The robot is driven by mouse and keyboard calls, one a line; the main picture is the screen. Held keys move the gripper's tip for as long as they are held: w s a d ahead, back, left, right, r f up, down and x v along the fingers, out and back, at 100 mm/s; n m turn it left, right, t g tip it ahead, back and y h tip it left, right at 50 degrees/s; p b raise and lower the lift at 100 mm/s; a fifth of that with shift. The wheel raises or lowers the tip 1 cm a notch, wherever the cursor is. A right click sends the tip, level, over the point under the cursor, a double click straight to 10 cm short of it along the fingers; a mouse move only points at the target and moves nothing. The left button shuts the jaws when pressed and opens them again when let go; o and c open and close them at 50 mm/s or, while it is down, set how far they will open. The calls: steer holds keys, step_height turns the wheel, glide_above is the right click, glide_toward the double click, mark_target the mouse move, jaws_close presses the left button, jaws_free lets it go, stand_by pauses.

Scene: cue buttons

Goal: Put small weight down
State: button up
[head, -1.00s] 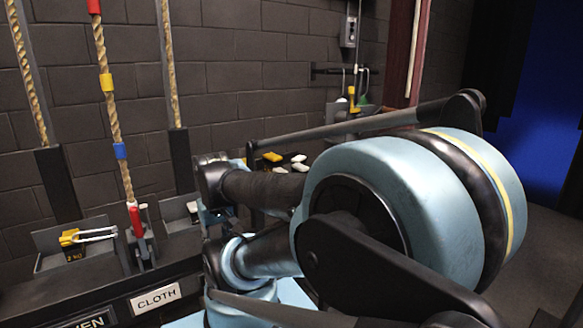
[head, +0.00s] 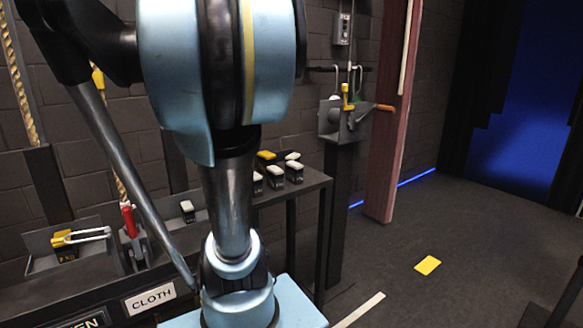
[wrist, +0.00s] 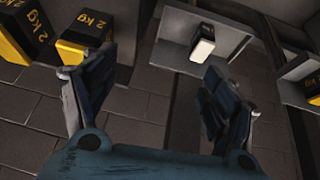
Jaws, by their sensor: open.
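A small black weight with a white top (wrist: 203,42) sits in a grey tray (wrist: 176,55) in the wrist view. A white-topped weight in a tray also shows in the head view (head: 188,210), left of my arm. My gripper (wrist: 155,88) is open and empty in the wrist view, its fingers apart, with the weight beyond them and nearer the right finger. The gripper is hidden behind my arm in the head view.
Yellow-and-black 2 kg weights (wrist: 85,40) stand at the wrist view's left. Another yellow weight (head: 62,240) is in the left tray. Several white-topped weights (head: 275,175) stand on a shelf right of my arm. A red-handled rope lever (head: 130,222) is close on the left.

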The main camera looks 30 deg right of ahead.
steer(key=w+d+r+n+g, duration=0.1)
steer(key=w+d+r, duration=0.15)
steer(key=d, duration=0.65)
steer(key=w+d+r+n, duration=0.1)
steer(key=d+r, duration=0.2)
steer(key=d, duration=0.5)
steer(key=n+y, duration=0.2)
glide_toward(295, 155)
steer(key=x, duration=0.9)
steer(key=shift+w+f, duration=0.1)
steer(key=shift+w, duration=0.05)
steer(key=shift+a+x, duration=0.25)
steer(key=shift+x, duration=1.1)
steer(key=shift+a+x, duration=0.2)
steer(key=shift+x, duration=1.15)
jaws_close()
